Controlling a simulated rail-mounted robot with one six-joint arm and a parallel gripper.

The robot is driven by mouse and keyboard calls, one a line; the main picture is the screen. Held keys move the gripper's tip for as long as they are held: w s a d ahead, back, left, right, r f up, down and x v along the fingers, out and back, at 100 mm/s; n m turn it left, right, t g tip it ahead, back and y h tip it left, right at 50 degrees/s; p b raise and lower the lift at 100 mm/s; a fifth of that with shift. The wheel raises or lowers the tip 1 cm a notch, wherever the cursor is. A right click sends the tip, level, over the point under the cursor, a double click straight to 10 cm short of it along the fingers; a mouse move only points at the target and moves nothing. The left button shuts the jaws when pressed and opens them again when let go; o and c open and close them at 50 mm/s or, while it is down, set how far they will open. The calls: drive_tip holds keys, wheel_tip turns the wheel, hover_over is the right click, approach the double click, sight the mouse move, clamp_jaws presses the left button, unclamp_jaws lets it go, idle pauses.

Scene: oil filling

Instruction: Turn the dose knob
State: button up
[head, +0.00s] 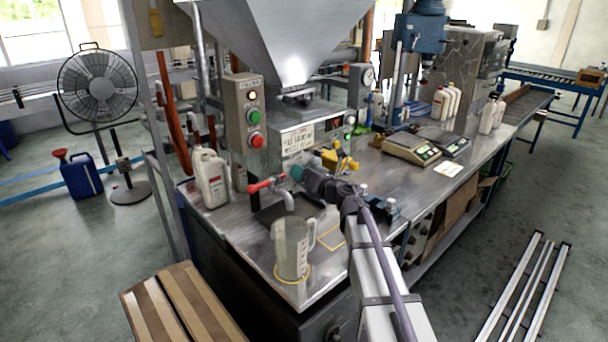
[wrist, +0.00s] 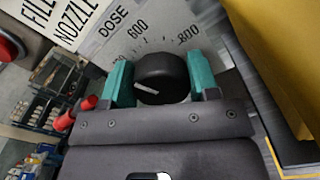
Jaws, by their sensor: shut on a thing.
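The dose knob (wrist: 160,72) is a round black knob with a light pointer line on its face. It sits on a pale dial plate (wrist: 150,32) marked DOSE, with 600 and 800 readable. My gripper (wrist: 162,82) is shut on the knob, one teal finger on each side. In the wrist view the pointer line slants down towards the right. In the head view my gripper (head: 297,173) is at the front of the filling machine (head: 296,140), and the knob is hidden behind it.
A red-handled tap (head: 268,185) is left of my gripper, above a clear jug (head: 292,248) near the bench's front corner. A white bottle (head: 211,180) stands at the left. A yellow object (head: 330,158) is close on the right. The bench top farther right has free room.

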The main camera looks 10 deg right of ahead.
drive_tip(key=o, duration=0.9)
drive_tip(key=v, duration=1)
drive_tip(key=shift+s+d, duration=0.25)
drive_tip(key=shift+s, duration=0.05)
drive_tip(key=shift+r, duration=0.1)
